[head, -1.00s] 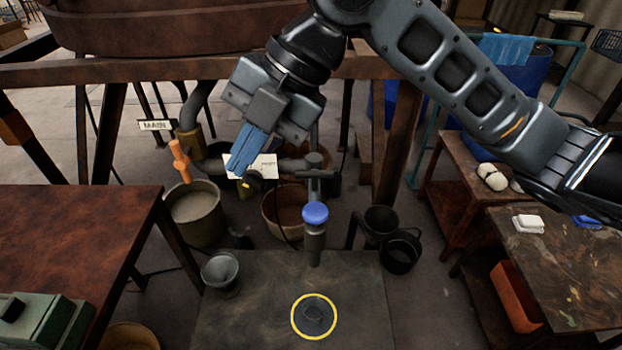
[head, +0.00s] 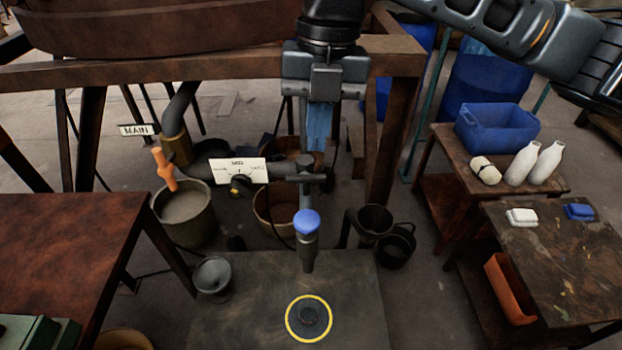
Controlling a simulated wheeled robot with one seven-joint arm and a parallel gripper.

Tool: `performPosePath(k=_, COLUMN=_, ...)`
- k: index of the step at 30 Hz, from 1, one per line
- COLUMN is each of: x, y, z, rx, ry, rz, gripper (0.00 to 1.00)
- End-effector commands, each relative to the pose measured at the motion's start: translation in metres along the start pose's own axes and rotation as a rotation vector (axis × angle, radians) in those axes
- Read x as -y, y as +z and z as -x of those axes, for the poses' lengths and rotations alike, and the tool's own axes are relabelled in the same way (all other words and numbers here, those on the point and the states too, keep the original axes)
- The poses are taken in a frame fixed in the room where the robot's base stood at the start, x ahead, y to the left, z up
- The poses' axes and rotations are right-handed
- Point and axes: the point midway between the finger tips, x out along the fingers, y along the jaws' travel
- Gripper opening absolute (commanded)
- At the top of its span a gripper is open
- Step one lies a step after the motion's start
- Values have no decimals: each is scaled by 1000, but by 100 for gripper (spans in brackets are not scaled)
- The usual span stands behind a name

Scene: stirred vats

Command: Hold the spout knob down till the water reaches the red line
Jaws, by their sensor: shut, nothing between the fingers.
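The spout knob (head: 306,222) is a blue cap on top of a grey spout (head: 308,255) that stands over the front table. My gripper (head: 319,150) is shut and empty. It points down above and behind the knob in the picture, with clear space between its blue fingers and the knob. I see no water and no red line in this view.
A white dial plate (head: 238,171) with a dark knob and an orange-handled valve (head: 164,168) by the MAIN sign (head: 139,130) stand left of the spout. A grey cup (head: 213,277) sits at the table's left edge. Dark buckets (head: 397,246) stand to the right.

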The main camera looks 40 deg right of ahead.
Motion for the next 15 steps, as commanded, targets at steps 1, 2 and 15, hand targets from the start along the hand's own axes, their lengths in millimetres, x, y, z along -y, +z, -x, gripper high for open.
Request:
performPosePath(k=1, x=0, y=0, z=-4, rx=-1, ry=0, rz=-1, gripper=0)
performPosePath(k=2, x=0, y=0, z=-7, rx=-2, ry=-1, rz=-1, gripper=0)
performPosePath(k=15, x=0, y=-1, z=-87, rx=-4, ry=-1, rz=-1, gripper=0)
